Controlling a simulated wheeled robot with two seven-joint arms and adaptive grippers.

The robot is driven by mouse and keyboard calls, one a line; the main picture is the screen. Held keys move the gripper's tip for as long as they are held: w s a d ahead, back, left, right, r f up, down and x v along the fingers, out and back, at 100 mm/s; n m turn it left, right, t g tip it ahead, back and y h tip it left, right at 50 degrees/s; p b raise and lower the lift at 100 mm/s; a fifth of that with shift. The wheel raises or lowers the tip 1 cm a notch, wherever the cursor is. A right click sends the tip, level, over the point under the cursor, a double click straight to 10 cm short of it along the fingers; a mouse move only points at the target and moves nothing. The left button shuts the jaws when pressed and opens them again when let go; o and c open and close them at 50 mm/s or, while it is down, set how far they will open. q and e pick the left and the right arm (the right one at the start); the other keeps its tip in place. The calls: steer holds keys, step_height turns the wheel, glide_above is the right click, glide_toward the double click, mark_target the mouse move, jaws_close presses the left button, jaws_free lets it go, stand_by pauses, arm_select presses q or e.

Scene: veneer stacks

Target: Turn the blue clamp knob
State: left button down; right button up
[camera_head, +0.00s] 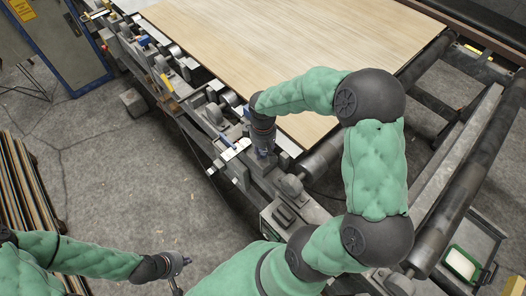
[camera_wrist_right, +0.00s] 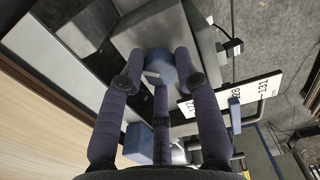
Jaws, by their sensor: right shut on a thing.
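The blue clamp knob (camera_wrist_right: 159,66) is a faceted blue piece on a grey metal block in the right wrist view. My right gripper (camera_wrist_right: 161,78) is shut on it, with dark fingers on both sides and a third finger below. In the head view my right gripper (camera_head: 263,157) points down at the machine's rail near the sheet's front corner, and it hides the knob there. My left gripper (camera_head: 180,274) is at the lower left over the floor, away from the machine, with its fingers spread and empty.
A wood veneer sheet (camera_head: 260,42) lies on the machine bed behind the rail. A white number plate (camera_wrist_right: 232,95) and another blue part (camera_wrist_right: 139,143) are near the knob. Several clamps line the rail (camera_head: 172,78). Grey floor (camera_head: 110,165) is free at left.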

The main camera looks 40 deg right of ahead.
steer(key=shift+m+b, duration=0.35)
steer(key=shift+m, duration=1.05)
steer(key=shift+m+b, duration=0.55)
steer(key=shift+m, duration=1.15)
steer(key=shift+f+m+b, duration=0.1)
steer(key=shift+m+b, duration=0.2)
steer(key=shift+m, duration=1.4)
